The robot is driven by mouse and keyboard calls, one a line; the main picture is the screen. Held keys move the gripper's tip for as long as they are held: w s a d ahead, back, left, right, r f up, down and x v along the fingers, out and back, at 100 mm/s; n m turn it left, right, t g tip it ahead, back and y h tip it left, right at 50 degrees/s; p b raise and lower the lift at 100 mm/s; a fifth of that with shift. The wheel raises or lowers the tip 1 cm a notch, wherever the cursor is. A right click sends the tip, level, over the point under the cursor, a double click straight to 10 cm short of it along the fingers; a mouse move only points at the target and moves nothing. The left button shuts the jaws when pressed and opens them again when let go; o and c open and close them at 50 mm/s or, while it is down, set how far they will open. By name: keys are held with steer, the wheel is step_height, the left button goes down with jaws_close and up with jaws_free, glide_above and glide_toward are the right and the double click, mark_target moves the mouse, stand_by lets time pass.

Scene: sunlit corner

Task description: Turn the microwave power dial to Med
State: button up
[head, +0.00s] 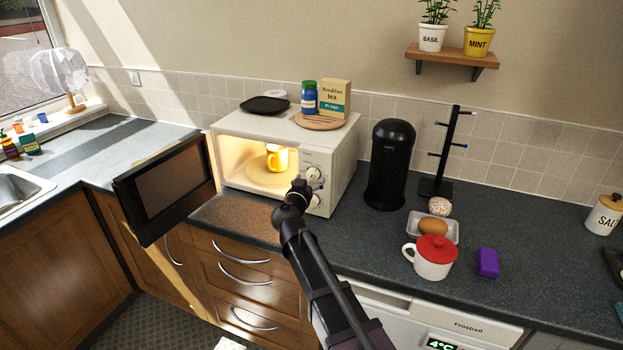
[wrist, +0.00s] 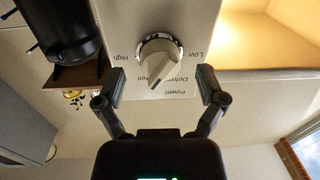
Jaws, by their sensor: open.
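The white microwave (head: 335,160) stands on the counter, its door (head: 168,185) swung open to the left. A yellow mug (head: 277,157) is inside the lit cavity. Its right panel has an upper dial (head: 313,174) and a lower dial (head: 315,201). My gripper (head: 298,187) is in front of this panel. In the wrist view, the power dial (wrist: 160,60) lies ahead between my open fingers (wrist: 160,85), which appear clear of it. High, Low, Defrost, Power and a partly hidden Med label surround it. The grip bar slants down and slightly left; its exact setting is unclear.
A black canister (head: 389,165) and mug tree (head: 440,155) stand right of the microwave. A tray with an egg (head: 434,225), a red-lidded mug (head: 433,262) and a purple block (head: 488,263) are nearer the front. A tea box (head: 335,98) is on the microwave.

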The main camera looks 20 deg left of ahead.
steer(key=s, duration=1)
steer(key=shift+s, duration=0.3)
steer(key=shift+s, duration=0.1)
